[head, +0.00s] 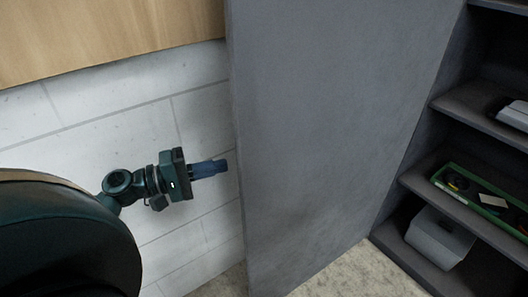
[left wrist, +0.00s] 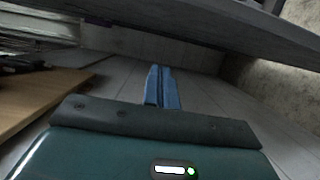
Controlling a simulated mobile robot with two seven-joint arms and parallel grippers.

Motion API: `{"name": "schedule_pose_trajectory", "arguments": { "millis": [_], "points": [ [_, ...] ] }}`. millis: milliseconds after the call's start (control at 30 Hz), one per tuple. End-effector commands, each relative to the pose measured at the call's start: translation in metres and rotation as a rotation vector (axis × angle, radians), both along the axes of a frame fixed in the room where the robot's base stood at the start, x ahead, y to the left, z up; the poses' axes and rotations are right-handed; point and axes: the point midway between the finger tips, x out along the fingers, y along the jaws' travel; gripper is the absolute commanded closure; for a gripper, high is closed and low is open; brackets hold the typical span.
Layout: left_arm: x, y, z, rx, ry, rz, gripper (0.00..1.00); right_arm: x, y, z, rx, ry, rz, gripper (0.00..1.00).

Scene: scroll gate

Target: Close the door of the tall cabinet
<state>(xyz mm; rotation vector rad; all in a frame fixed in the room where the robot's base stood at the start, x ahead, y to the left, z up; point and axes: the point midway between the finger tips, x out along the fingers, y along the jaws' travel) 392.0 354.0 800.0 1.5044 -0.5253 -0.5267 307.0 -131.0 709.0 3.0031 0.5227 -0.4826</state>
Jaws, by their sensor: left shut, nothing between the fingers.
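The grey door (head: 320,130) of the tall cabinet stands open in the middle of the head view. The cabinet (head: 415,185) is at the right, with its dark shelves showing. My left gripper (head: 224,166) is shut and empty, its blue fingertips close to the left edge of the door; I cannot tell whether they touch it. In the left wrist view the shut blue fingers (left wrist: 161,72) point ahead, and the door (left wrist: 220,22) runs as a dark panel across the top. My right gripper is not in view.
The cabinet shelves hold a green tray (head: 470,200) with small items, a grey bin (head: 438,238) and a pale object (head: 514,115). Speckled floor (head: 350,272) shows below the door.

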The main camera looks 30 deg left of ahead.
Motion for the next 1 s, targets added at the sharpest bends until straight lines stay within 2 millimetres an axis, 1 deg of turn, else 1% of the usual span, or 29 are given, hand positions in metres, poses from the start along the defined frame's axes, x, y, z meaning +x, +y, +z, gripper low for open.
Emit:
{"name": "schedule_pose_trajectory", "arguments": {
  "millis": [133,267,667,800,900,1000],
  "points": [
    [0.003,-0.002,0.0,0.0,0.0,-0.001,1.0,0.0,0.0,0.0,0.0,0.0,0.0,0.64],
    [0.014,-0.011,0.0,-0.001,-0.001,-0.003,1.0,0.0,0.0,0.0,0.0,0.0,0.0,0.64],
    [0.079,-0.062,0.002,0.0,-0.003,-0.002,1.0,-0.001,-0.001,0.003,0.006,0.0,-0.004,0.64],
    [0.069,-0.083,0.001,0.0,0.001,-0.003,1.0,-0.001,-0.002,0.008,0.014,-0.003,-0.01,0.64],
    [0.065,-0.092,0.001,0.0,0.001,-0.001,1.0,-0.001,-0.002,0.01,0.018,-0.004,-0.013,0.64],
    [0.063,-0.097,0.0,0.001,0.001,-0.001,1.0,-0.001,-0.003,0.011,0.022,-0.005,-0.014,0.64]
  ]
}}
